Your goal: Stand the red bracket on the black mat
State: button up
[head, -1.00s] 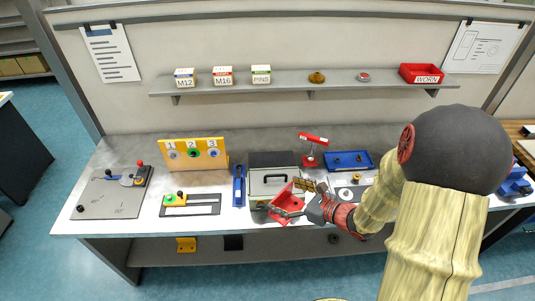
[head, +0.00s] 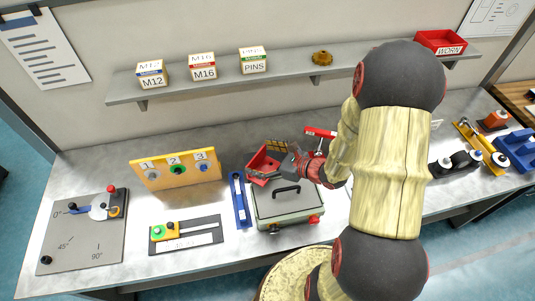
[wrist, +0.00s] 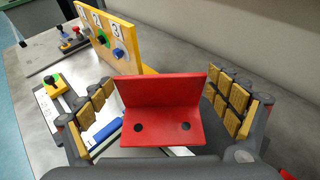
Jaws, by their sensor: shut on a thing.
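The red bracket (head: 263,163) is an L-shaped piece held in my gripper (head: 277,160), above the bench behind the grey-green case. In the wrist view the bracket (wrist: 160,108) sits between the padded fingers of my gripper (wrist: 163,115). One flange with two dark holes faces the camera, and the other flange rises behind it. The black mat cannot be made out now; the area behind the case is largely covered by my gripper and the bracket. Whether the bracket touches anything below is not clear.
The case (head: 288,206) with a black handle stands close in front of the bracket. A blue rail (head: 240,200) lies to its left. The yellow numbered panel (head: 177,168) stands further left. A red-topped stand (head: 319,132) is just right of my gripper. The shelf (head: 290,78) runs above.

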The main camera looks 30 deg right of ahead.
jog(key=shift+w+d+f+b, duration=0.3)
jog(key=shift+w+d+f, duration=1.25)
jog(key=shift+f, duration=0.5)
jog(key=shift+w+d+f+b, duration=0.3)
jog(key=shift+w+d+f, duration=1.2)
jog(key=shift+f, duration=0.6)
jog(key=shift+w+d+f+b, duration=0.3)
jog(key=shift+w+d+f, duration=1.25)
jog(key=shift+f, duration=0.5)
jog(key=shift+a, duration=0.1)
jog(key=shift+f, duration=0.15)
jog(key=o, duration=1.9)
